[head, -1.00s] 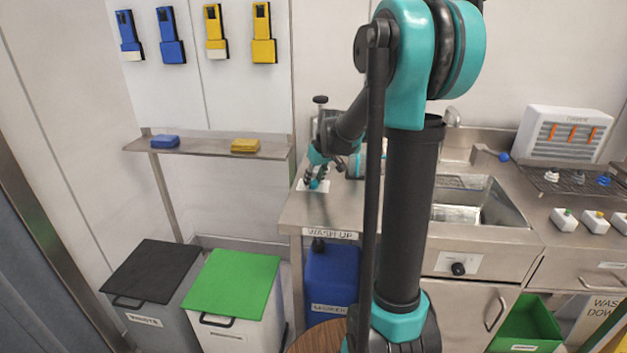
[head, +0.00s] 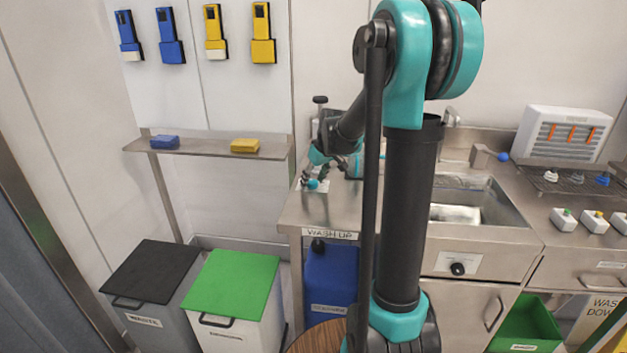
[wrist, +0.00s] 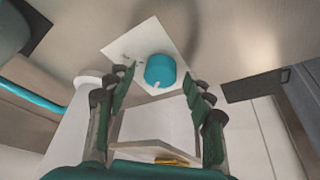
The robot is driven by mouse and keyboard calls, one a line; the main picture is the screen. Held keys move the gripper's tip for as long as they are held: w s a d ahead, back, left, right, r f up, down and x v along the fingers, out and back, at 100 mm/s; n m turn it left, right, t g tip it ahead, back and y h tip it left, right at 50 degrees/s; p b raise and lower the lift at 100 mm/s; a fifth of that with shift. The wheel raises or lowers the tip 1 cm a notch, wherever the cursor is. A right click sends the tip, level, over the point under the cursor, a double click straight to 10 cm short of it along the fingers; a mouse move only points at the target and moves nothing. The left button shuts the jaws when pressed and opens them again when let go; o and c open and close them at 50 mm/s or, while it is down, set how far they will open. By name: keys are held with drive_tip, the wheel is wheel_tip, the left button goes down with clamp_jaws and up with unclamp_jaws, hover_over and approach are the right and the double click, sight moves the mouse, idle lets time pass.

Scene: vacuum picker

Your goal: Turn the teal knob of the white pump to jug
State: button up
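The teal knob (wrist: 160,70) sits on a white plate (wrist: 182,45) in the wrist view, with a small pale mark on its rim. It also shows on the left end of the steel counter in the head view (head: 313,184). My gripper (wrist: 160,82) is open, one finger on either side of the knob in the picture. I see a gap on both sides and cannot tell whether the fingertips reach the knob's height. In the head view my gripper (head: 314,178) is right at the knob. The plate's lettering is unreadable, and the pump's body is not clear.
The sink (head: 470,205) is to the right. A shelf (head: 205,148) with a blue sponge (head: 164,142) and a yellow sponge (head: 245,145) is to the left. The counter front beside the knob is clear.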

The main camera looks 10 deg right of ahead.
drive_tip(key=v, duration=1.2)
